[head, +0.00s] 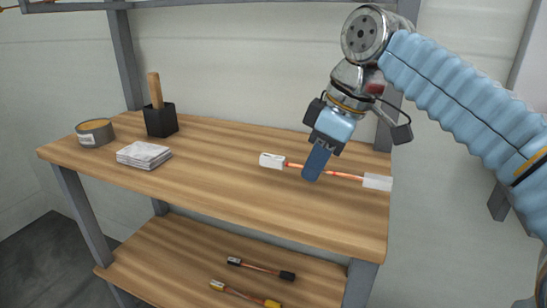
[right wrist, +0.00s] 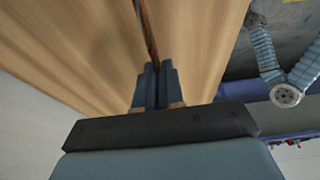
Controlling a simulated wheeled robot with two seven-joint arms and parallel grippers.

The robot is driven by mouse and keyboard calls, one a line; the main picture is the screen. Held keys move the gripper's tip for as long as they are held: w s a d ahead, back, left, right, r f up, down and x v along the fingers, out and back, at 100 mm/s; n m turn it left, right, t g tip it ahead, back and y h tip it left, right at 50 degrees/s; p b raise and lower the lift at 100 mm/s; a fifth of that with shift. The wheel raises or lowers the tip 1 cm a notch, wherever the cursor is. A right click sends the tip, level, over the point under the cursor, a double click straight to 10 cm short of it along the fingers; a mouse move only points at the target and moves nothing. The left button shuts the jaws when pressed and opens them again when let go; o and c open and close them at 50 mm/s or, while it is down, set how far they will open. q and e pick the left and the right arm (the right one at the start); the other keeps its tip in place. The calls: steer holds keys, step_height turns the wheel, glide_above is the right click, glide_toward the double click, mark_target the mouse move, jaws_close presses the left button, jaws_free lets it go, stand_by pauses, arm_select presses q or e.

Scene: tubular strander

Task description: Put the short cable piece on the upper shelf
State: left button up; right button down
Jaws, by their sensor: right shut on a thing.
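My right gripper (head: 313,176) points down at the right part of the wooden upper board (head: 215,182). It is shut on a copper-orange cable piece with white ends (head: 346,176), gripped near its middle. The cable lies roughly left to right, at or just above the board; I cannot tell if it touches. In the right wrist view the cable (right wrist: 147,32) runs away from between the closed fingers (right wrist: 152,88). Two other cable pieces lie on the lower board: one with black ends (head: 261,268) and one with yellow ends (head: 243,294). My left gripper does not show.
On the upper board's left stand a grey tin (head: 95,134), a stack of white sheets (head: 144,155) and a black holder (head: 161,121) with a wooden handle. Grey posts (head: 125,60) rise at the back. A higher rail (head: 70,6) crosses the top left. The board's middle is clear.

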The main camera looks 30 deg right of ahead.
mark_target(275, 157)
steer(key=shift+w+a, duration=0.85)
steer(key=shift+w, duration=0.15)
steer(key=w+a+p, duration=0.1)
steer(key=w+a, duration=0.1)
steer(key=w, duration=0.1)
steer(key=shift+w+a, duration=0.15)
steer(key=shift+a, duration=0.25)
steer(key=shift+f+b, duration=0.4)
steer(key=shift+f, duration=0.35)
steer(key=shift+d, duration=0.15)
steer(key=shift+f, duration=0.15)
steer(key=shift+f+b, duration=0.3)
steer(key=shift+f, duration=0.1)
steer(key=shift+f, duration=0.1)
